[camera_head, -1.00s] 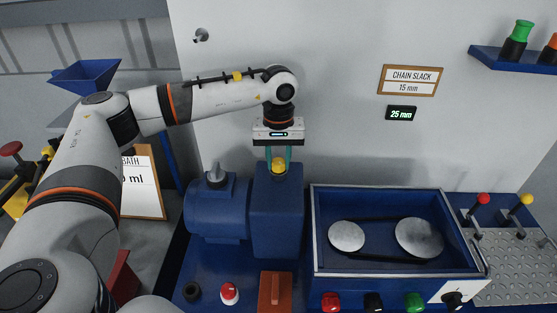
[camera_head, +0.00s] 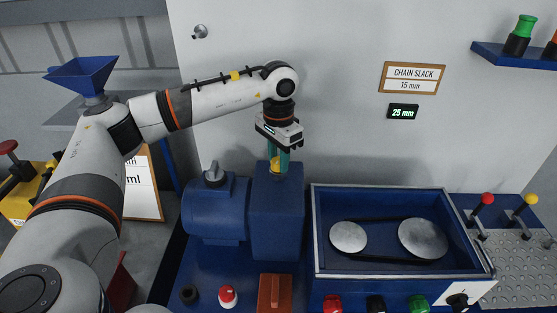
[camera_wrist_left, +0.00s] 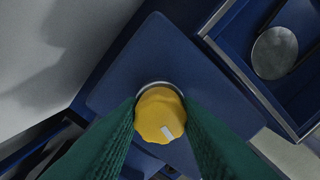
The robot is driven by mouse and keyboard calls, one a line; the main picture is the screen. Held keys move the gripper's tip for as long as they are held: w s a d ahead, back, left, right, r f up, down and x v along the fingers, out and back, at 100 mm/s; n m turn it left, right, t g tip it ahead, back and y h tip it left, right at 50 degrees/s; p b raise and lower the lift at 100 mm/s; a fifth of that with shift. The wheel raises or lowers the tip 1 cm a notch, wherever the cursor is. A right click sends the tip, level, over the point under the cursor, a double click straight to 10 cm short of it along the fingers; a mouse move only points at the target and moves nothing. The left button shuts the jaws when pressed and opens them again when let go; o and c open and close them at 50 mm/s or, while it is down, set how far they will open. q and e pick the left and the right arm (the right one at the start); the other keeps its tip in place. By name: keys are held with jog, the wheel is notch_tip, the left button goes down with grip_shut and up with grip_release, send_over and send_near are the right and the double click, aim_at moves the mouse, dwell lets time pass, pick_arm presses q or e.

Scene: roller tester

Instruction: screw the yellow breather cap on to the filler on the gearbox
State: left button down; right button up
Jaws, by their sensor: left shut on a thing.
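The yellow breather cap (camera_head: 275,164) is on top of the blue gearbox (camera_head: 277,215), at the filler. In the left wrist view the cap (camera_wrist_left: 160,114) shows a white mark on its top, and a thin light ring of the filler (camera_wrist_left: 157,86) shows at its upper edge. My left gripper (camera_head: 279,160) points straight down and is shut on the cap, its green fingers on either side of it in the wrist view (camera_wrist_left: 161,120). The thread under the cap is hidden. My right gripper is not in view.
A blue motor (camera_head: 215,208) stands left of the gearbox. To the right is an open blue tray (camera_head: 318,235) with two pulleys and a chain. Knobs line the front. Levers (camera_head: 487,199) stand at the right. A white wall is close behind.

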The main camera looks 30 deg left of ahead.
pick_arm(q)
jog(key=shift+m, duration=0.8)
jog(key=c, duration=0.6)
grip_release()
jog(key=shift+c, duration=0.2)
jog(key=shift+r+p, duration=0.95)
jog(key=shift+r, duration=0.8)
